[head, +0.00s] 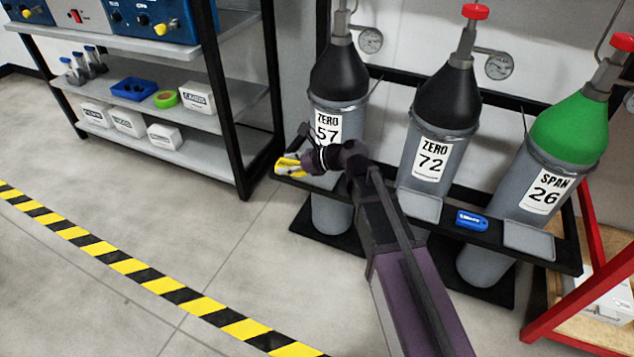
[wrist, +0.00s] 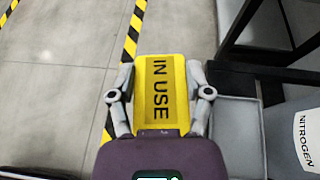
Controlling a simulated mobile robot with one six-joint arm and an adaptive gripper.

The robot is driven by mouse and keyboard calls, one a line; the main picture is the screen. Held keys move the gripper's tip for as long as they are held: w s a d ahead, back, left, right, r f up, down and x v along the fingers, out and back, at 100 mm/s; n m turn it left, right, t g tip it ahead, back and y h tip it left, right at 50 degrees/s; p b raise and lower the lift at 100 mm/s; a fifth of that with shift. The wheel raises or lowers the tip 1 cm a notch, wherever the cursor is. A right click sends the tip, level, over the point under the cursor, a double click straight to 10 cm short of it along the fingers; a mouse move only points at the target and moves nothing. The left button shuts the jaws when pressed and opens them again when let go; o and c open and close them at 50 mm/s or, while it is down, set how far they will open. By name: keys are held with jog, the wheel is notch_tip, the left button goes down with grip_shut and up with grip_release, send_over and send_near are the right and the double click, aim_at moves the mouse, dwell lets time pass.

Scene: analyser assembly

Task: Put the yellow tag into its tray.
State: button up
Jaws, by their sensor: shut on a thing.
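The yellow tag (wrist: 150,75), lettered "IN USE", is held flat between the two fingers of my gripper (wrist: 160,95), which is shut on its sides. In the head view the tag (head: 288,165) is at the left end of the cylinder rack's front bar, and my gripper (head: 296,160) partly covers it. In the wrist view a shallow grey tray (wrist: 236,130) lies just right of the tag, and the tag is outside it over the floor. In the head view, one tray (head: 322,181) sits before the "ZERO 57" cylinder, another (head: 420,206) before "ZERO 72".
A blue tag (head: 472,221) lies on the bar between the middle tray and the right tray (head: 530,241). Gas cylinders (head: 340,110) stand behind the bar. A shelf unit (head: 200,115) is at the left. The striped floor (head: 140,272) in front is clear.

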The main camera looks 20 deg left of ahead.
jog(key=s+d+f+m+t+b, duration=0.1)
jog(key=s+d+f+t+b, duration=0.1)
jog(key=d+f+b, duration=0.3)
jog(key=d+f, duration=0.2)
jog(key=d, duration=0.2)
jog(key=shift+m+b, duration=0.3)
jog(key=shift+b, duration=0.1)
jog(key=shift+w+a, duration=0.1)
jog(key=w+a, duration=0.2)
jog(key=w, duration=0.3)
jog(key=w+a+f+b, duration=0.1)
jog(key=w+a, duration=0.1)
jog(key=w, duration=0.2)
jog(key=w+a, duration=0.2)
jog(key=w, duration=0.3)
jog(key=shift+w+a+f, duration=0.15)
jog(key=shift+w+f, duration=0.15)
jog(key=shift+f+b, duration=0.1)
jog(key=shift+b, duration=0.25)
jog(key=shift+f+b, duration=1.65)
jog(key=shift+f, duration=0.15)
jog(key=shift+s+f+b, duration=0.15)
jog(key=shift+f+b, duration=0.1)
jog(key=shift+b, duration=0.35)
